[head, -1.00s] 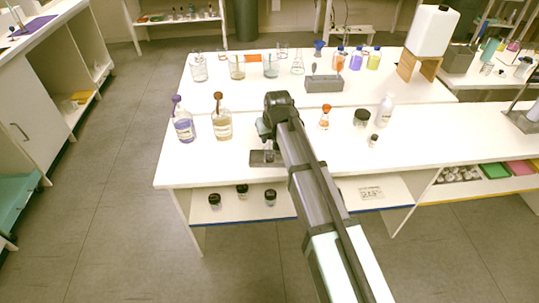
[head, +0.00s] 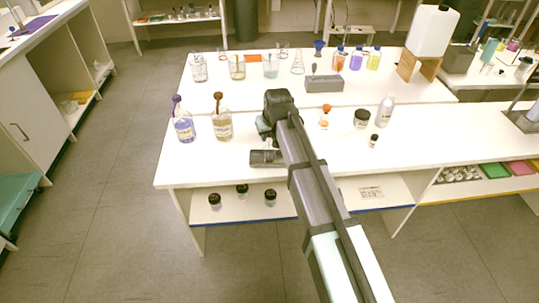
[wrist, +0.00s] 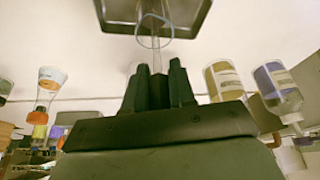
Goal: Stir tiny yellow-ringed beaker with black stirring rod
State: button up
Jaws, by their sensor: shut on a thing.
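My gripper (wrist: 158,85) is shut on a pale, see-through, thin thing (wrist: 155,55) that rises between its fingers in the wrist view. A bluish ring outline (wrist: 153,22) shows at its far end, over the dark tray (wrist: 195,22); I cannot tell if the ring is part of the held thing. In the head view the dark tray (head: 258,159) lies on the white bench near its front edge, below the gripper, whose fingertips are largely hidden by my arm. I cannot make out a yellow-ringed beaker or a black rod for certain.
A purple-liquid bottle (head: 184,128) and a yellowish bottle (head: 222,125) stand left of my arm. An orange-and-white flask (head: 324,118), a black-lidded jar (head: 361,118) and a white bottle (head: 385,111) stand right. Glassware and a grey block (head: 323,84) stand behind.

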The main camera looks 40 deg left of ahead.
jog(key=shift+r, duration=3.95)
jog(key=w+d+f+m+h, duration=0.1)
jog(key=w+d+m, duration=0.1)
jog(key=w+d, duration=0.75)
jog(key=w+d+f+m+t, duration=0.15)
jog(key=w+d, duration=0.45)
jog(key=d, duration=0.6)
jog(key=w+d+m+h, duration=0.1)
jog(key=w+d+m, duration=0.1)
jog(key=w+d, duration=0.7)
jog(key=s+d+f+m+h, duration=0.1)
jog(key=d+m, duration=0.1)
jog(key=d, duration=1.1)
jog(key=s+d+f+m, duration=0.2)
jog(key=d, duration=1.1)
jog(key=s+d+f+m, duration=0.1)
jog(key=s+d+m, duration=0.1)
jog(key=s+d, duration=0.6)
jog(key=shift+s+d+f+t+h, duration=0.25)
jog(key=shift+d+f+t+h, duration=0.1)
jog(key=shift+d+h, duration=0.05)
